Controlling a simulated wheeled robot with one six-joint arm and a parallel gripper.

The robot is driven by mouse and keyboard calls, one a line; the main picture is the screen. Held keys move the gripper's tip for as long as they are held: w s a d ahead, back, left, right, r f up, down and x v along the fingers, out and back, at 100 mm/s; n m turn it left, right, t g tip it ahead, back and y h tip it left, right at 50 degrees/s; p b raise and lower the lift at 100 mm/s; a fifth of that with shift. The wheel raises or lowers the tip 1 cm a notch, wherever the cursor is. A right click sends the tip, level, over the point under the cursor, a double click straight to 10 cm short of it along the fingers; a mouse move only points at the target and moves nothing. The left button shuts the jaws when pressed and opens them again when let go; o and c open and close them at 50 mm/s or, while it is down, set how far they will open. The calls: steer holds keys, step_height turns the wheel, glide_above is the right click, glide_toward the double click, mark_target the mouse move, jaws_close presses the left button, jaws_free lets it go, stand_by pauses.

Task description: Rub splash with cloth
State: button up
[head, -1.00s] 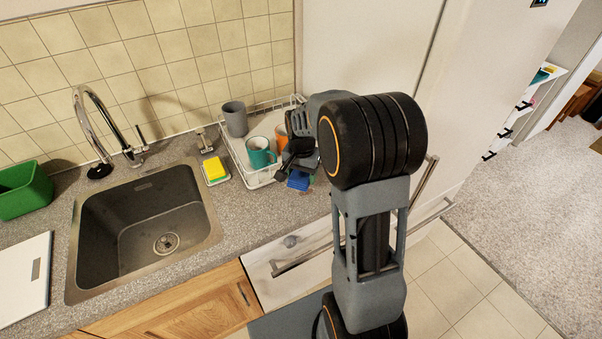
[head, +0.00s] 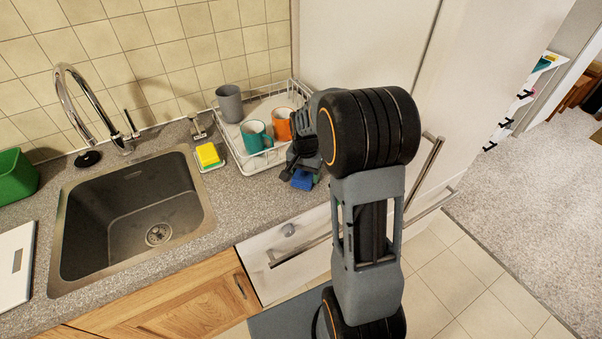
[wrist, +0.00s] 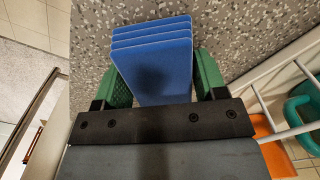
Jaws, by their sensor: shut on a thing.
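The blue folded cloth (head: 303,180) is between the fingers of my gripper (head: 298,166), at the counter's front right, beside the dish rack. In the wrist view the cloth (wrist: 152,55) shows as a stack of layers, and the green fingers of my gripper (wrist: 164,82) are shut on its two sides. The speckled counter lies below it; I cannot tell whether the cloth touches it. I see no splash in either view; it may be hidden under the cloth or behind my arm.
A white dish rack (head: 247,168) with a grey cup (head: 229,103), a teal mug (head: 254,137) and an orange mug (head: 281,122) stands close left of my gripper. A yellow-green sponge (head: 208,155) and the sink (head: 130,220) are farther left. A tall cabinet stands behind right.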

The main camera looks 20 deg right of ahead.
steer(key=shift+w+d+f, duration=0.1)
steer(key=shift+d+f, duration=0.05)
steer(key=shift+d, duration=1)
steer(key=shift+a, duration=0.3)
steer(key=a, duration=0.3)
steer(key=shift+a, duration=0.1)
steer(key=r, duration=0.1)
steer(key=r+p, duration=0.1)
steer(key=shift+a+r, duration=0.2)
steer(key=shift+r, duration=0.15)
steer(key=shift+r+p, duration=2.3)
steer(key=shift+r, duration=0.45)
steer(key=shift+s, duration=0.2)
